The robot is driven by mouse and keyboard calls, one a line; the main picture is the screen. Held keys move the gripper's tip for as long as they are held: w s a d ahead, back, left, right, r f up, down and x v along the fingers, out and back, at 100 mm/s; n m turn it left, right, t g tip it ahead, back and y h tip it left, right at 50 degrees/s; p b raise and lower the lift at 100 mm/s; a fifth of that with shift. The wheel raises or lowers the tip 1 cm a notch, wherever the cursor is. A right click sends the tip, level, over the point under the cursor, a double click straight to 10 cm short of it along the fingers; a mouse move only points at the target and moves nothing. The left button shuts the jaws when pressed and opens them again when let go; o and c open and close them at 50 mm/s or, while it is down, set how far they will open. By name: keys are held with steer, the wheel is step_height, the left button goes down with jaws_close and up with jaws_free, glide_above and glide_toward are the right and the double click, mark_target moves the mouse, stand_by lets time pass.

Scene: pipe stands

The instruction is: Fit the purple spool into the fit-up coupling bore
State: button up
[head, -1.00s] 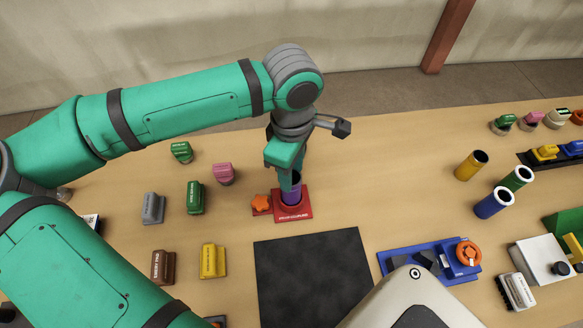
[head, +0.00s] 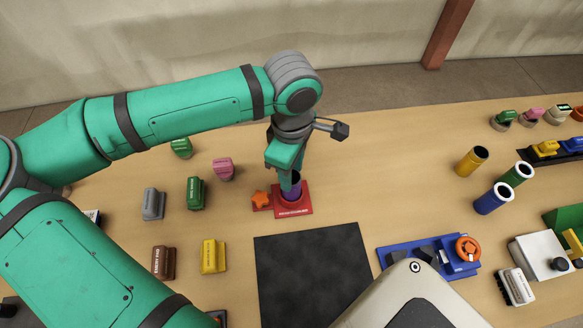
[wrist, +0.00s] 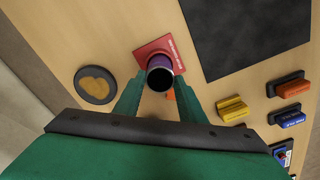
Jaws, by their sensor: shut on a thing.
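The purple spool (head: 291,192) stands about upright at the red fit-up coupling (head: 293,209), its lower end within the coupling's raised ring. My gripper (head: 290,180) is shut on the spool's upper part from above. In the wrist view the spool's dark open top (wrist: 160,77) lies between my two green fingers, with the red coupling base (wrist: 150,52) below it. How deep the spool sits in the bore is hidden. An orange knob (head: 261,199) is on the coupling's left side.
A black mat (head: 313,275) lies in front of the coupling. Several coloured blocks, including a pink one (head: 223,169), lie left. A blue fixture (head: 430,256) is at front right.

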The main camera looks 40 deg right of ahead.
steer(key=shift+w+d+f, duration=0.1)
steer(key=shift+f, duration=0.35)
steer(key=o, duration=1.4)
steer(key=shift+a, duration=0.2)
steer(key=shift+c, duration=0.2)
steer(key=shift+d+r, duration=0.15)
steer(key=shift+r, duration=2.35)
step_height(320, 180, up, 11)
steer(key=shift+f, duration=0.1)
